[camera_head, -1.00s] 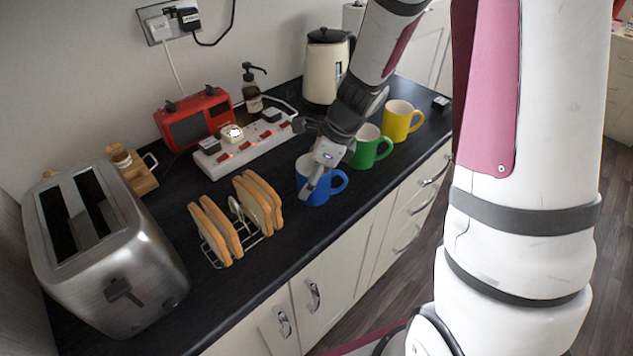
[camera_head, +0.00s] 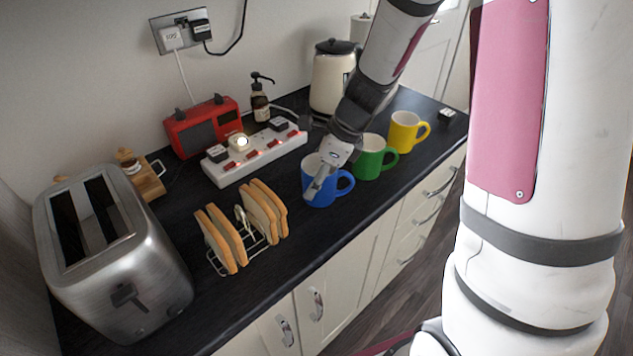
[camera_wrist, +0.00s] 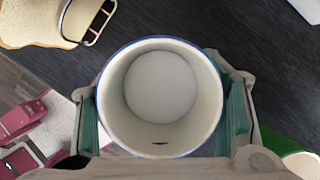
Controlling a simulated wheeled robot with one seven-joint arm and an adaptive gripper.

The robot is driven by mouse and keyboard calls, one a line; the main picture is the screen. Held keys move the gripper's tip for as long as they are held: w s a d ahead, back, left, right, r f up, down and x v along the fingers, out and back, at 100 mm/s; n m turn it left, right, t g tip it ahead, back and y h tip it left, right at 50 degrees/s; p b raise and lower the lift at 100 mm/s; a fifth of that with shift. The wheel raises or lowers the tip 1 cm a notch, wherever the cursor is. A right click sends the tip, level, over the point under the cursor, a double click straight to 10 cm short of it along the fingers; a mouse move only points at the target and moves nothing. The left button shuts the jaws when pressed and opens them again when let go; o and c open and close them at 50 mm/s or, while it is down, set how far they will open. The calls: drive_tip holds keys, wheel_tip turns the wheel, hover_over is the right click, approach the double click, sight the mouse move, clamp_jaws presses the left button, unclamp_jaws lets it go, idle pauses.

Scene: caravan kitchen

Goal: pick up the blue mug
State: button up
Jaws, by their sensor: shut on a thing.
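The blue mug (camera_head: 321,193) stands upright on the dark worktop, near its front edge, with its handle to the right. In the wrist view the mug (camera_wrist: 160,98) shows from above, with a blue rim and an empty white inside. My gripper (camera_head: 318,186) reaches down over the mug. In the wrist view the fingers of my gripper (camera_wrist: 165,115) press on both outer sides of the mug, so it is shut on it. I cannot tell whether the mug's base touches the worktop.
A green mug (camera_head: 369,160) and a yellow mug (camera_head: 404,134) stand to the right. A toast rack (camera_head: 262,241) with bread slices is on the left, beside a steel toaster (camera_head: 150,275). Behind are a white power strip (camera_head: 230,174), red radio (camera_head: 186,140), soap bottle (camera_head: 260,104) and cream kettle (camera_head: 328,80).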

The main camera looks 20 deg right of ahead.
drive_tip(key=shift+r, duration=0.55)
drive_tip(key=s+d+r+p, duration=0.1)
drive_tip(key=s+p, duration=0.4)
drive_tip(key=s, duration=1)
drive_tip(key=shift+d+r, duration=0.2)
drive_tip(key=shift+d, duration=0.3)
drive_tip(key=shift+s+f+p, duration=0.1)
drive_tip(key=shift+s+p, duration=0.35)
drive_tip(key=shift+p, duration=0.25)
